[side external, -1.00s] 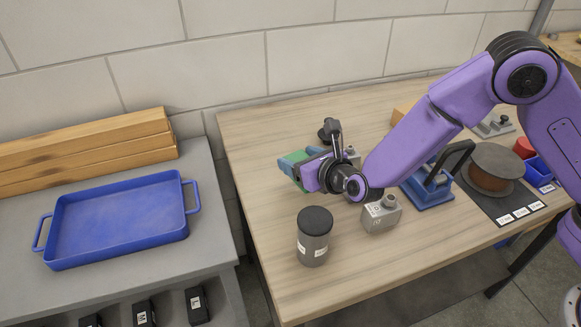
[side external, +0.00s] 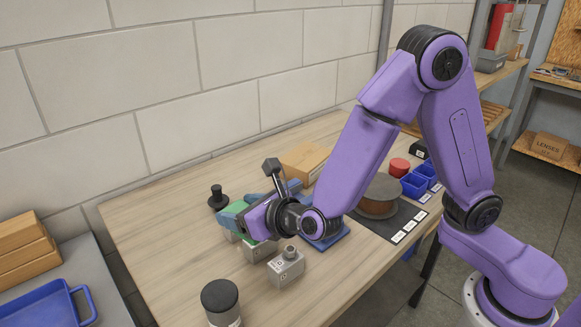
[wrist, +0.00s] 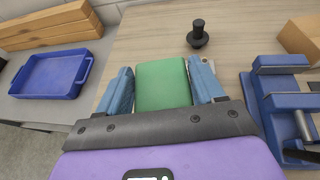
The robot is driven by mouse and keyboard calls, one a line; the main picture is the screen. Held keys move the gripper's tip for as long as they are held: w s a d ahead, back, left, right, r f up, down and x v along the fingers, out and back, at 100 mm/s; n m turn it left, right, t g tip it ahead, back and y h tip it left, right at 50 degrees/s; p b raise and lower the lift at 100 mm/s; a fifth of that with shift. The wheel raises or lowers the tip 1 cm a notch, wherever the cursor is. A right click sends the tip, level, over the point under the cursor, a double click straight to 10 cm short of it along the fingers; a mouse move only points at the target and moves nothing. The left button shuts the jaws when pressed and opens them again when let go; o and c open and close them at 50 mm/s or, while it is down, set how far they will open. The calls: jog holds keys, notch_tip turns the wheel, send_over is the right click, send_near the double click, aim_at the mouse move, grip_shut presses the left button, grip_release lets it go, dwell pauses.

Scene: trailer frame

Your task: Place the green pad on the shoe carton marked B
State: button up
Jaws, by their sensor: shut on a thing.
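The green pad (wrist: 162,88) sits between the two blue fingers of my gripper (wrist: 162,76), which are shut on its sides. In the side view the pad (side external: 237,208) shows partly between the fingers of my gripper (side external: 232,216), above the table near grey metal blocks. A tan carton (side external: 305,162) lies at the back of the table, behind and to the right of my gripper. Its edge also shows at the right of the wrist view (wrist: 303,38). I cannot read a letter B on it.
A grey block (side external: 287,266) and a dark-lidded canister (side external: 221,302) stand near my gripper. A black knobbed piece (side external: 217,197) and a blue fixture (wrist: 275,100) flank it. A blue tray (wrist: 50,73) lies on the separate grey bench. Bare tabletop shows at left.

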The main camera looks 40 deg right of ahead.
jog(key=w+d+r+m+h, duration=0.1)
jog(key=w+d+m+h, duration=0.25)
jog(key=d, duration=0.45)
jog(key=w+d+r+m+h, duration=0.2)
jog(key=w+d, duration=0.3)
jog(key=d, duration=0.3)
jog(key=d+r+m+g+h, duration=0.1)
jog(key=d+m+g+h, duration=0.15)
jog(key=d, duration=0.75)
jog(key=d+r+m+g+h, duration=0.1)
jog(key=d+r+m+h, duration=0.15)
jog(key=d, duration=0.75)
send_over(306, 153)
jog(key=shift+h, duration=0.45)
jog(key=f, duration=1)
jog(key=shift+s+a, duration=0.1)
jog(key=shift+s, duration=0.2)
jog(key=shift+w+f, duration=0.2)
jog(key=shift+f, duration=1.6)
jog(key=shift+f, duration=0.15)
jog(key=o, duration=1)
jog(key=shift+o, duration=0.2)
